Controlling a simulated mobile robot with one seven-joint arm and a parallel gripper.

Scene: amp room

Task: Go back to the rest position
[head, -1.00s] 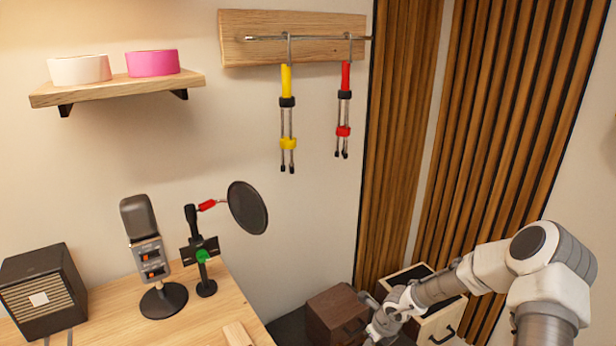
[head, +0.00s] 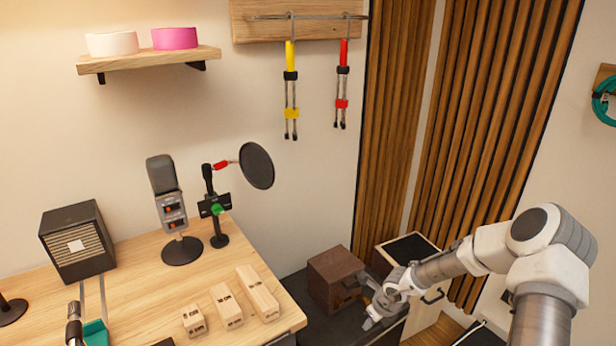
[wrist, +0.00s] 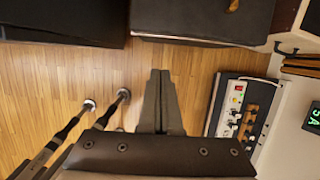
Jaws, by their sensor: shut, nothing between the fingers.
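My gripper (head: 372,302) is at the right in the head view, at the end of my arm, in front of a small brown drawer box. In the wrist view my gripper (wrist: 160,84) points out over the wooden floor, its two fingers together with nothing between them. It appears clear of the things around it.
A desk (head: 130,290) with a microphone (head: 172,215), a pop filter (head: 257,166) and wooden blocks (head: 258,292) is at the left. The brown box (head: 330,280) and a light cabinet (head: 425,308) are close to my gripper. An amplifier (wrist: 238,110) stands on the floor.

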